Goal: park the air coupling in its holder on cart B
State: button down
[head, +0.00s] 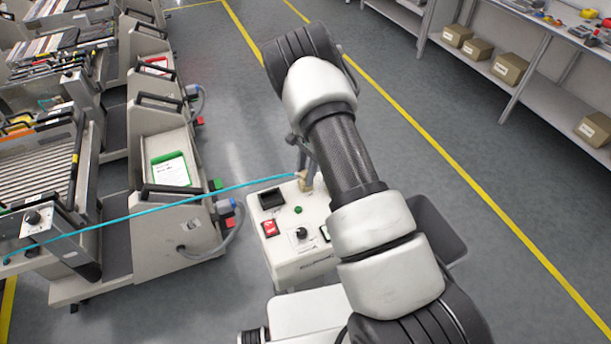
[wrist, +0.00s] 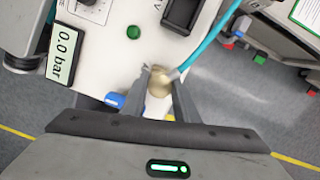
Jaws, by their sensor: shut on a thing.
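My gripper (wrist: 160,88) is shut on the brass-coloured air coupling (wrist: 158,79), which has a teal hose (wrist: 206,42) leaving it. In the head view my gripper (head: 304,170) is partly hidden by my arm. The coupling (head: 305,182) shows at the back edge of a small cream console (head: 285,262). I cannot tell whether it touches the console. No cart letter is readable, and I cannot pick out the holder for certain.
The console carries a black pocket (wrist: 182,14), a green button (wrist: 134,32) and a display reading 0.0 bar (wrist: 62,55). Trolleys with a green-edged card (head: 170,172) and a red-edged card (head: 156,65) stand left. Shelves with boxes (head: 509,69) stand right.

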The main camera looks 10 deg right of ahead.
aim_at(305, 172)
notch_tip(305, 172, up, 10)
jog(key=shift+f+b, duration=0.15)
jog(key=shift+b, duration=0.25)
jog(key=shift+r+p, duration=0.8)
jog(key=shift+r, duration=0.75)
